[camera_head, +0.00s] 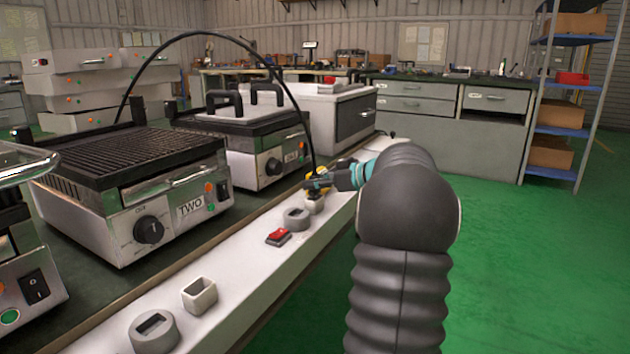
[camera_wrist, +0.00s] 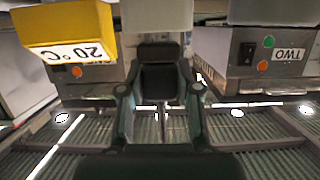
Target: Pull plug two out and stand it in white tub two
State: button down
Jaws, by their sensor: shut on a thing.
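My gripper (camera_head: 318,184) is at the far part of the white ledge, its jaws shut on a dark plug. In the wrist view the dark plug (camera_wrist: 160,78) sits between the two fingers. A black cable (camera_head: 215,34) arcs from behind the grill marked TWO (camera_head: 150,185) down to the gripper. A small white tub (camera_head: 314,205) stands directly below the gripper. I cannot tell whether the plug touches it or is inside it. Another white tub (camera_head: 200,296) stands empty nearer on the ledge. No number shows on either tub.
Grey sockets (camera_head: 296,219) and (camera_head: 153,333) and a red switch (camera_head: 278,237) stand on the ledge (camera_head: 245,270). A yellow block reading 20°C (camera_wrist: 68,32) is close in the wrist view. Another appliance (camera_head: 262,140) stands behind the gripper. Green floor on the right is clear.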

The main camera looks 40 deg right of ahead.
jog(key=shift+f, duration=1.4)
jog(key=c, duration=0.7)
grip_release()
jog(key=v, duration=1.2)
jog(key=shift+d, duration=0.1)
